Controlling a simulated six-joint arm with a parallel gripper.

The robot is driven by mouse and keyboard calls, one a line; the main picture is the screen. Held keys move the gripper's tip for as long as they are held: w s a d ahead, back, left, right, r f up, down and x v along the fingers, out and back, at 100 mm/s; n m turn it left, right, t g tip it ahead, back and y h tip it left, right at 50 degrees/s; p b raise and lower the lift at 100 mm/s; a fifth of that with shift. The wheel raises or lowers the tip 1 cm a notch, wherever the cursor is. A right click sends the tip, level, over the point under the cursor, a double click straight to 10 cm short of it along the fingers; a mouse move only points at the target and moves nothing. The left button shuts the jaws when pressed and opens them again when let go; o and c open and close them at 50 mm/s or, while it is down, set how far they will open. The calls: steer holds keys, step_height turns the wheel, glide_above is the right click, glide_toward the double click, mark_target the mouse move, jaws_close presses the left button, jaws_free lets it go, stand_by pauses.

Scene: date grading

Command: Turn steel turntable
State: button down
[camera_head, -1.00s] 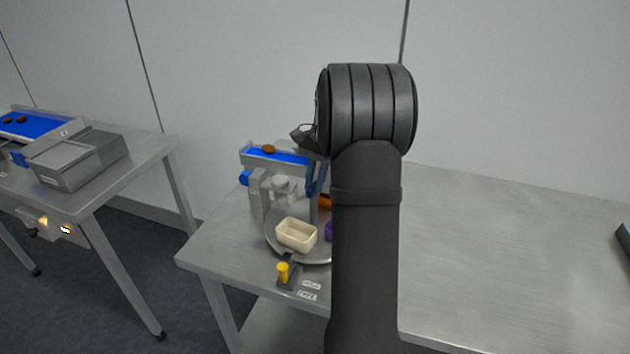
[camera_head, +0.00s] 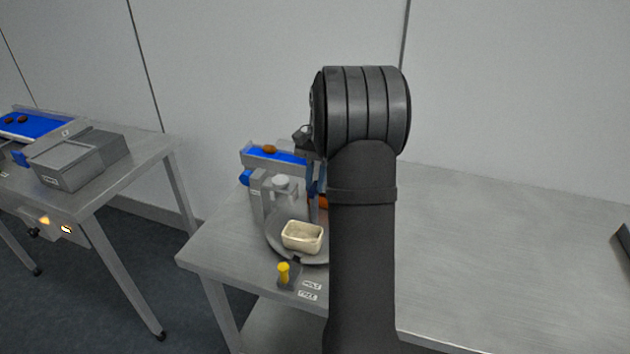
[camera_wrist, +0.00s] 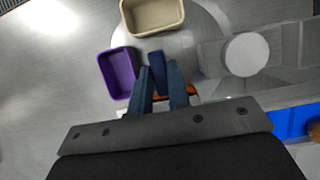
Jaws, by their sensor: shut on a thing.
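The steel turntable (camera_head: 275,238) is a round grey plate on the bench, partly hidden behind my arm in the head view. A cream tray (camera_head: 302,236) stands near its front edge and also shows at the top of the wrist view (camera_wrist: 153,14). A purple tray (camera_wrist: 118,73) and a partly covered orange thing (camera_wrist: 192,91) show beside my fingers in the wrist view. My gripper (camera_wrist: 160,76) is shut on a dark blue upright piece (camera_wrist: 157,62) among the trays. The foot of that piece is hidden.
A small blue conveyor (camera_head: 278,155) with a brown date (camera_head: 269,149) stands behind the turntable. A yellow knob (camera_head: 284,272) and labels (camera_head: 310,290) are at the bench front. Another bench with a grey bin (camera_head: 70,165) stands left. The bench right of my arm is mostly clear.

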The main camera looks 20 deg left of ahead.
steer(key=c, duration=1.4)
jaws_free()
steer(key=shift+o, duration=0.2)
steer(key=v, duration=1.2)
steer(key=shift+s, duration=0.1)
steer(key=x, duration=1.2)
